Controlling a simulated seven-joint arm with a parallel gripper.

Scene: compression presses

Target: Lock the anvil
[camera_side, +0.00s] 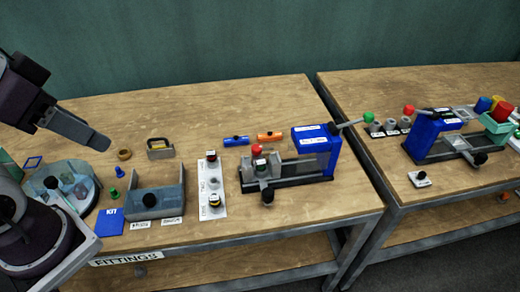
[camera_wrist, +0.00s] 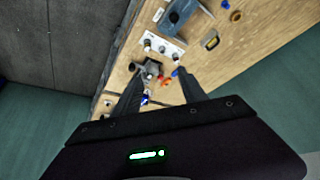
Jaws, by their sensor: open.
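The near press on the left table has a blue housing (camera_side: 316,146) at its right end and a dark rail running left. A grey block with a red ball knob (camera_side: 257,150) sits at the left end of the rail, with a black knob (camera_side: 267,196) in front. I cannot tell for certain which part is the anvil or its lock. A lever with a green ball (camera_side: 368,117) sticks out to the right of the housing. My gripper (camera_side: 104,143) is up at the left, well away from the press. In the wrist view my gripper (camera_wrist: 163,84) is open and empty; the press shows small between and beyond the fingers.
A second press (camera_side: 422,138) with a red-ball lever stands on the right table, across a gap. Blue (camera_side: 236,140) and orange (camera_side: 269,136) cylinders lie behind the near press. A white strip with pieces (camera_side: 213,205) and a grey bin (camera_side: 152,203) stand left of it.

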